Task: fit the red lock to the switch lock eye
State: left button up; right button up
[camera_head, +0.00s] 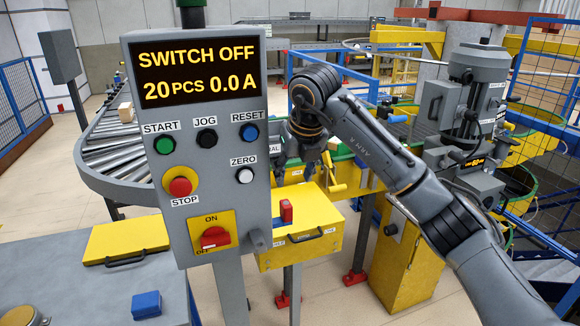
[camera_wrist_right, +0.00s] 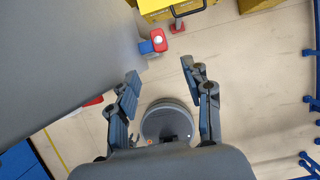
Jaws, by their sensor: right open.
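The red lock (camera_head: 286,211) appears to stand on the yellow box (camera_head: 330,242) to the right of the control panel. The red switch (camera_head: 215,238) sits on a yellow ON/OFF plate low on the panel. A small grey tab (camera_head: 257,240) juts from the panel's right edge beside it; I cannot tell whether it is the lock eye. My right gripper (camera_head: 308,160) hangs above and behind the box, apart from the lock. In the wrist view its fingers (camera_wrist_right: 160,78) are spread with nothing between them. My left gripper is not in view.
The grey control panel (camera_head: 200,110) reads SWITCH OFF. A grey table at lower left bears a yellow case (camera_head: 125,240) and a blue block (camera_head: 146,305). A roller conveyor (camera_head: 110,150) curves behind. In the wrist view, a red and blue item (camera_wrist_right: 158,42) lies beyond the fingers.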

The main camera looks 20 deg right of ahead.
aim_at(288, 205)
jog(key=p+x, duration=0.3)
jog(key=x, duration=0.9)
jog(key=shift+w+f+p, duration=0.1)
jog(key=shift+f+p, duration=0.15)
jog(key=shift+p, duration=0.05)
jog(key=shift+w+f, duration=0.15)
jog(key=shift+f, duration=0.35)
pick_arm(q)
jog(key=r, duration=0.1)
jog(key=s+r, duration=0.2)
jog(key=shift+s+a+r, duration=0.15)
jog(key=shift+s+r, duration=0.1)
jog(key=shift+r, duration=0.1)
pick_arm(e)
grip_shut()
